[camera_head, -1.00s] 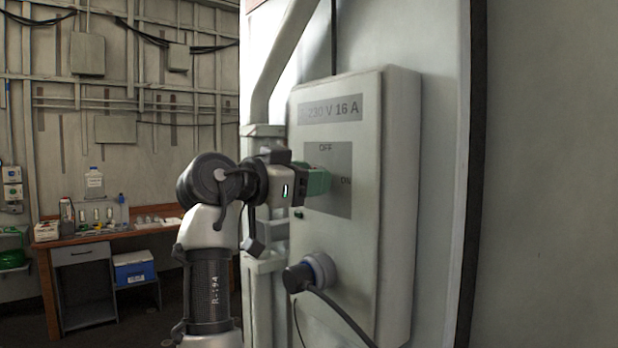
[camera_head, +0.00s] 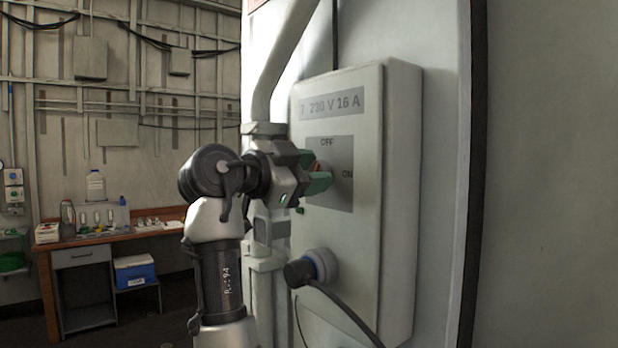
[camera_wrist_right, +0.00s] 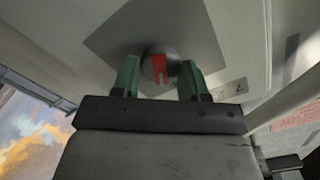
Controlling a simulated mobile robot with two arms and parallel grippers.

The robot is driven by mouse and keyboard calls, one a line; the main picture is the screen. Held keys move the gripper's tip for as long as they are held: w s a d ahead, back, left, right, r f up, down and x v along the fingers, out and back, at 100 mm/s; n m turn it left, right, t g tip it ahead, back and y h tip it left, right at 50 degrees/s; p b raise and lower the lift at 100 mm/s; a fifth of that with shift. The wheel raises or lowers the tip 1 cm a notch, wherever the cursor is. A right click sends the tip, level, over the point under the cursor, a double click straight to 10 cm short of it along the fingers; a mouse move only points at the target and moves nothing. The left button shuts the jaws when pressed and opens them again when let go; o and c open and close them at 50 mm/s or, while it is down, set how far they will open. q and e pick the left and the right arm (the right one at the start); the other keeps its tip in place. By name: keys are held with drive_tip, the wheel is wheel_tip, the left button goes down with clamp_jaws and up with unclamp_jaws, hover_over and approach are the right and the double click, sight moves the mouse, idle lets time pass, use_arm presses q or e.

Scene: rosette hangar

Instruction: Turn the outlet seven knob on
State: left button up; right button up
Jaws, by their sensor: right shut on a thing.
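The outlet box (camera_head: 398,180) on the wall carries a label (camera_head: 333,103) reading "7 230 V 16 A". Its grey switch plate (camera_head: 340,196) is marked OFF at the top and ON at the right. The knob (camera_head: 322,167) has a red mark and is partly hidden by my fingers. My right gripper (camera_head: 316,172) comes from the left and is shut on the knob, its green fingers on either side. The right wrist view shows the round knob with its red mark (camera_wrist_right: 159,67) between both fingers. Exactly where the mark points on the plate I cannot tell. My left gripper is not in view.
A pipe (camera_head: 285,65) runs beside the box on the left. A wooden bench (camera_head: 140,233) with bottles and a blue cooler (camera_head: 135,271) stand far behind at left.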

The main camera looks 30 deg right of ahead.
drive_tip(key=m+b, duration=0.2)
drive_tip(key=m, duration=1)
drive_tip(key=shift+s+f+b, duration=0.1)
drive_tip(key=shift+f+b, duration=0.05)
drive_tip(key=shift+b, duration=0.15)
drive_tip(key=shift+m, duration=0.3)
drive_tip(key=o, duration=0.9)
drive_tip(key=shift+d, duration=0.15)
drive_tip(key=a, duration=0.3)
drive_tip(key=a+b, duration=0.1)
drive_tip(key=a, duration=0.3)
drive_tip(key=a+b, duration=0.1)
drive_tip(key=a, duration=0.2)
drive_tip(key=shift+s+a, duration=0.4)
